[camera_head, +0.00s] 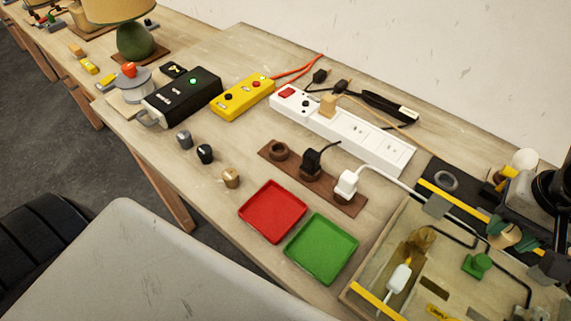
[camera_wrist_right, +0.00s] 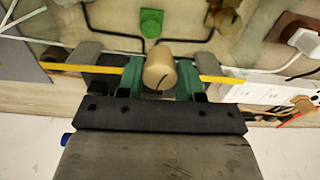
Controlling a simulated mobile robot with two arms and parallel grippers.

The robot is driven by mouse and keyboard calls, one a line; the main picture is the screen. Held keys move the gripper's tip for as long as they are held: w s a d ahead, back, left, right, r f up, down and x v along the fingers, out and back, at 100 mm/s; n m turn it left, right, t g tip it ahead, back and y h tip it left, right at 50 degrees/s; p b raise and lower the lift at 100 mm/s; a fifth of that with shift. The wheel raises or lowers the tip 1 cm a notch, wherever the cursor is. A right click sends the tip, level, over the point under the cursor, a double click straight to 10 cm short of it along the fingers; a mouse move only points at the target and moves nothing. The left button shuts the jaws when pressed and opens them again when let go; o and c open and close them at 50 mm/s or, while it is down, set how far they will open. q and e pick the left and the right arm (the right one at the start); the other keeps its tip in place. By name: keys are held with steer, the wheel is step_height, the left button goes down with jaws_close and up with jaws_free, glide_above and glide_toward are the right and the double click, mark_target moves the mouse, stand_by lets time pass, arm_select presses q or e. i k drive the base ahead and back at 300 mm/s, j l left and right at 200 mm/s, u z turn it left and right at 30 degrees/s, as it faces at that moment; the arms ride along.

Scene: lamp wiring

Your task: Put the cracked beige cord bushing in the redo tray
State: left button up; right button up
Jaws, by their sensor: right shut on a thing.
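My right gripper (camera_head: 511,235) is at the right of the head view, above the wooden box (camera_head: 352,288). Its green-padded fingers are shut on a beige cord bushing (camera_wrist_right: 158,72), which shows a dark crack line in the right wrist view. The bushing (camera_head: 510,236) is held clear of the box floor. A red tray (camera_head: 272,211) and a green tray (camera_head: 321,249) lie side by side at the table's front edge, both empty. No label shows on either, so I cannot tell from print which is the redo tray. My left gripper is not in view.
The box holds a green part (camera_head: 478,264), a brown bushing (camera_head: 423,237) and a white plug (camera_head: 399,278). A brown socket strip (camera_head: 327,190) with plugs stands behind the trays. Several small knobs, including a beige one (camera_head: 231,178), stand left of them.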

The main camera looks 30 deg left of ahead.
mark_target(262, 205)
steer(key=k+j, duration=0.1)
steer(key=j, duration=1.3)
steer(key=k+j, duration=0.15)
steer(key=j, duration=0.55)
steer(key=u, duration=0.05)
